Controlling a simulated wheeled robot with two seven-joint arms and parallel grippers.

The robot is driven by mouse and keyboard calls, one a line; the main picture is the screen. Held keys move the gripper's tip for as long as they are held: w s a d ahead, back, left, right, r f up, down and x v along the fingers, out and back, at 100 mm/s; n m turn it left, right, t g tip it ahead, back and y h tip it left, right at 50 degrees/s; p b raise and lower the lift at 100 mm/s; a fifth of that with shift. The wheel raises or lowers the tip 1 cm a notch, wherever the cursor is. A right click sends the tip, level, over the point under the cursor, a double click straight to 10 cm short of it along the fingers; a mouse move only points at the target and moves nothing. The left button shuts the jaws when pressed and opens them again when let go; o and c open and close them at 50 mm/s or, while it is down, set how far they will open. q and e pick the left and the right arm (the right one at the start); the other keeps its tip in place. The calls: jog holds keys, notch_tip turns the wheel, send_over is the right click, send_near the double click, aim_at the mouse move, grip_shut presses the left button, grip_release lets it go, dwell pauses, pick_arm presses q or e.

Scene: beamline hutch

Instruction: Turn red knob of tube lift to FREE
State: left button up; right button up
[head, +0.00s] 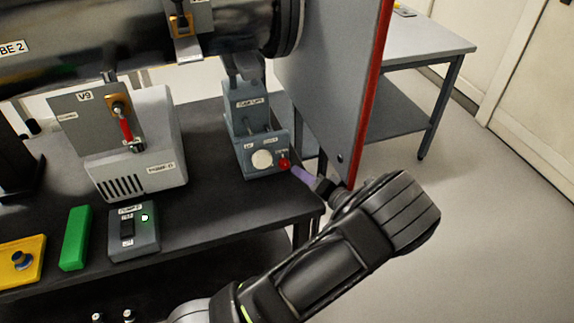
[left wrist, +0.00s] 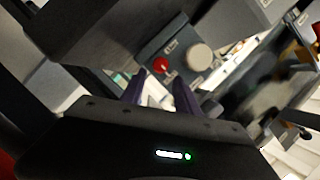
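The tube lift (head: 246,135) is a grey-blue stand on the black bench, under the big dark tube. On its front face are a round cream knob (head: 262,159) and a small red knob (head: 284,165), with small labels too blurred to read. My left gripper (head: 296,171) reaches in from the lower right, its purple fingertips close to the red knob. In the left wrist view the two purple fingers (left wrist: 159,90) stand apart, with the red knob (left wrist: 161,65) just beyond the gap between them. I cannot tell whether they touch it. My right gripper is not in view.
A grey panel with a red edge (head: 378,75) stands just right of the lift, above my left arm. A pump unit (head: 150,165), a grey switch box (head: 133,232), a green block (head: 76,238) and a yellow box (head: 20,270) are on the left. The floor at right is clear.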

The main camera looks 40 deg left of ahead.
aim_at(287, 165)
pick_arm(q)
jog(key=x, duration=0.7)
jog(key=shift+w+a+p, duration=0.15)
jog(key=shift+a+p, duration=0.1)
jog(key=shift+p, duration=0.1)
grip_shut()
